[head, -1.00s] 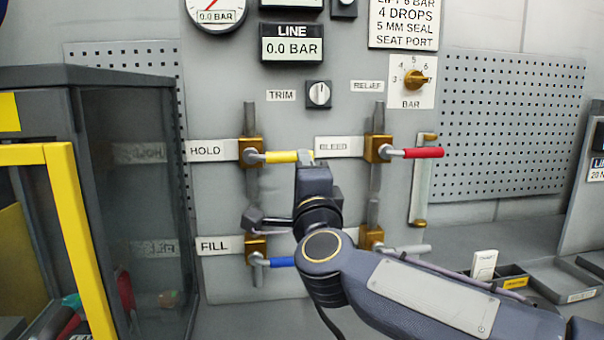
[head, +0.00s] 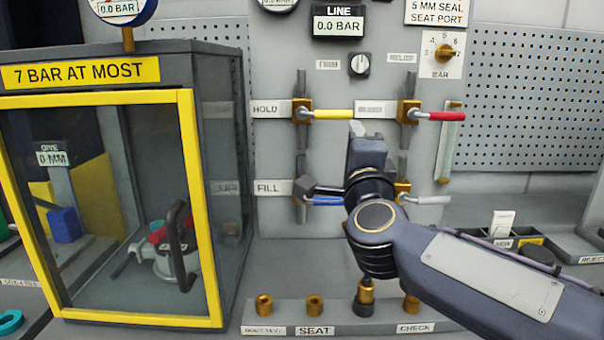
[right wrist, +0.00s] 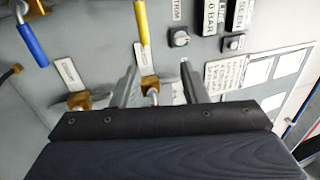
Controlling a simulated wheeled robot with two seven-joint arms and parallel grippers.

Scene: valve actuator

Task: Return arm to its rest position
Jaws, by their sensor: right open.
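My right arm comes in from the lower right in the head view. Its gripper (head: 362,140) is in front of the valve panel (head: 275,220), near the yellow HOLD handle (head: 333,114), the red BLEED handle (head: 447,117) and the blue FILL handle (head: 325,201). In the right wrist view the two fingers of my right gripper (right wrist: 160,85) stand apart with nothing held between them. The yellow handle (right wrist: 142,22) and blue handle (right wrist: 32,46) also show there, apart from the fingers. The fingertips are small in the head view. My left gripper is in neither view.
A glass cabinet with a yellow frame (head: 190,160) stands at the left, with a black door handle (head: 180,245). Brass fittings (head: 264,305) line the SEAT rack at the front. Small trays (head: 535,255) lie at the right. A pegboard (head: 530,100) is behind.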

